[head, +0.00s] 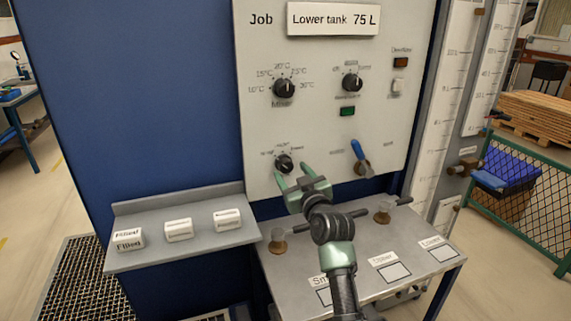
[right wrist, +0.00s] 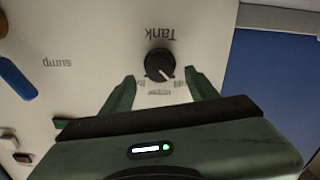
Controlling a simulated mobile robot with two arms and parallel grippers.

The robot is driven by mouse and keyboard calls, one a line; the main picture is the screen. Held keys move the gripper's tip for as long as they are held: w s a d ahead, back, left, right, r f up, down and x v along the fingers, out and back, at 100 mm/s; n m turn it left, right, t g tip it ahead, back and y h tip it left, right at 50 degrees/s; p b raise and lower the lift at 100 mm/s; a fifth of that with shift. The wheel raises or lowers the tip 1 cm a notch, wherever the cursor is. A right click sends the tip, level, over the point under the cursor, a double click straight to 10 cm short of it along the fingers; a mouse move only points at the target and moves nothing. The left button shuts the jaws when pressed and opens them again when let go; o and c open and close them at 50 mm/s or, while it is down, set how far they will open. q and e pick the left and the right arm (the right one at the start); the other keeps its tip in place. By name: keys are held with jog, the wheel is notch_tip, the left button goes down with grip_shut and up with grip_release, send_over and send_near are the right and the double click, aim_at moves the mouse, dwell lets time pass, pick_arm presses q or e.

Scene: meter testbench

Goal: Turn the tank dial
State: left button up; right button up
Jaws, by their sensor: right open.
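The tank dial (head: 284,163) is a small black knob low on the left of the pale upright panel. In the right wrist view, upside down, the dial (right wrist: 159,64) sits under the word "Tank", and its white mark points to the lower right of the picture. My right gripper (head: 292,171) is open in front of the panel, just below and right of the dial. In the right wrist view its green fingers (right wrist: 162,80) are spread on both sides of the dial, with its tips close to it. I cannot tell whether they touch the panel. My left gripper is not in view.
A job card (head: 333,20) reads "Lower tank 75 L". Two more black knobs (head: 284,88) (head: 352,82) and a blue-handled lever (head: 359,150) are on the panel. Below are a grey shelf (head: 400,228) with small glasses and a side shelf (head: 190,252) with label blocks.

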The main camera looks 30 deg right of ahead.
aim_at(287, 167)
jog(key=x, duration=0.3)
jog(key=shift+w+d+p, duration=0.1)
jog(key=shift+w+p, duration=0.2)
jog(key=shift+w, duration=0.4)
jog(key=shift+w+d, duration=0.1)
grip_shut()
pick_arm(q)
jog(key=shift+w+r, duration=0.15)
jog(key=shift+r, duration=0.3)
